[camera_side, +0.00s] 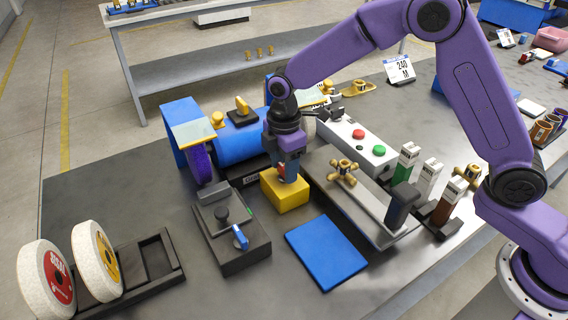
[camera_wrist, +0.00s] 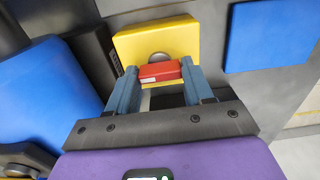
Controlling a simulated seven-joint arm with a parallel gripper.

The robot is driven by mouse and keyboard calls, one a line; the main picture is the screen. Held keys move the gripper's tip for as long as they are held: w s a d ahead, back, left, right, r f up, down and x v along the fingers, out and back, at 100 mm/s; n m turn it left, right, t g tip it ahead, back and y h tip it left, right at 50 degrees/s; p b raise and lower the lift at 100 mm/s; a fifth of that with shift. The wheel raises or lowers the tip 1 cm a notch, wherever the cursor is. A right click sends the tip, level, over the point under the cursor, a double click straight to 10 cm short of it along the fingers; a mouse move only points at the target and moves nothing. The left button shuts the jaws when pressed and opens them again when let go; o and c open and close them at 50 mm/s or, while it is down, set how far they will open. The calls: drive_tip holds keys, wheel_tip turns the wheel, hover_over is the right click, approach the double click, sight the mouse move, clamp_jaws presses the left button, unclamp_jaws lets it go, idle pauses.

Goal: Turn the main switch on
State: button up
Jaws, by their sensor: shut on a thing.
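A yellow box (camera_side: 285,190), which looks like the main switch, sits on the grey table in the middle of the side view. It also shows in the wrist view (camera_wrist: 180,35), with a round grey disc on its face. A red knob (camera_wrist: 160,71) with a small white mark is in front of that disc. My gripper (camera_side: 288,173) points down over the yellow box. In the wrist view its two blue-grey fingers (camera_wrist: 160,76) are on both sides of the red knob and shut on it. The fingers partly hide the knob in the side view.
A blue machine with a purple wheel (camera_side: 199,165) stands left of my gripper. A black lever box (camera_side: 230,236) and a blue plate (camera_side: 326,252) lie in front. A grey box with red and green buttons (camera_side: 357,146) and a fixture with a brass handwheel (camera_side: 343,172) are right.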

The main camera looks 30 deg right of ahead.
drive_tip(key=o, duration=1)
drive_tip(key=shift+o, duration=0.2)
drive_tip(key=shift+r, duration=0.1)
wheel_tip(320, 180, up, 17)
drive_tip(key=shift+r, duration=0.15)
drive_tip(key=s+d+f+m, duration=0.2)
drive_tip(key=s+d, duration=0.4)
drive_tip(key=s, duration=0.4)
drive_tip(key=s+d+f+m, duration=0.1)
drive_tip(key=s+d+f, duration=0.2)
drive_tip(key=s+d, duration=0.3)
drive_tip(key=s+d+f+m, duration=0.2)
drive_tip(key=s+d, duration=0.4)
drive_tip(key=s, duration=0.9)
drive_tip(key=shift+s+d+f+m, duration=0.3)
drive_tip(key=shift+s+d+f, duration=0.05)
drive_tip(key=shift+f, duration=0.35)
